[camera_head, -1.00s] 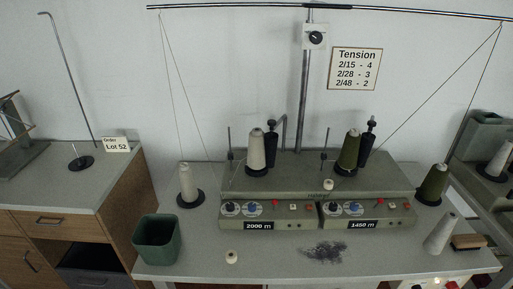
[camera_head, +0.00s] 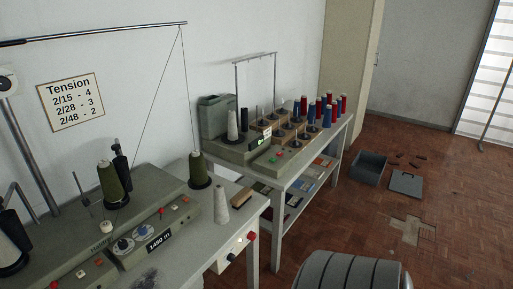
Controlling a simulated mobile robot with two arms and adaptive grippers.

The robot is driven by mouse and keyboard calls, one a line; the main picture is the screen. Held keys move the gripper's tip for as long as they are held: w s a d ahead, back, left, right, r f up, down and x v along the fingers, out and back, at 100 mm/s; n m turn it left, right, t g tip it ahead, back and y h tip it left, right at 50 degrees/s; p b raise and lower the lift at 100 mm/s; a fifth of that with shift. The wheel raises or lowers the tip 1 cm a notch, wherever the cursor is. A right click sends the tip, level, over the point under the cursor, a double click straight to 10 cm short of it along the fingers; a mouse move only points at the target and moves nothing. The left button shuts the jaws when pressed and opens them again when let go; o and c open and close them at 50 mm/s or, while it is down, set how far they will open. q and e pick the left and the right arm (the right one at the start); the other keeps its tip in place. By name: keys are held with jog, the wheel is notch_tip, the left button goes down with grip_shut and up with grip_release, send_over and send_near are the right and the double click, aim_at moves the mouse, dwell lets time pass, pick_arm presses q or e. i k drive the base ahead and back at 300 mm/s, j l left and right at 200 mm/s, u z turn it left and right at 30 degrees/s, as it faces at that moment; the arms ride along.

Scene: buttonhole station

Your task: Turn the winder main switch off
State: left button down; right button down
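The winder (camera_head: 172,212) is a grey-green machine on the near table, cut off at the left. Its front has dials, small red and white switches and a "1450 m" display (camera_head: 159,240). A pale switch panel (camera_head: 234,251) is on the table's front side, below the top at its right end. It carries a red knob (camera_head: 251,237) and a dark knob (camera_head: 231,257). No label on it is readable, and I cannot tell its on or off position. Neither gripper is in view.
A second table with a machine (camera_head: 245,150) and blue and red cones stands beyond. A grey bin (camera_head: 368,167) and its lid (camera_head: 406,183) lie on the floor at right. A grey ribbed rounded shape (camera_head: 350,272) at the bottom edge is cut off. The right floor is mostly clear.

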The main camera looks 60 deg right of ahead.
aim_at(252, 236)
jog(key=z, duration=1.75)
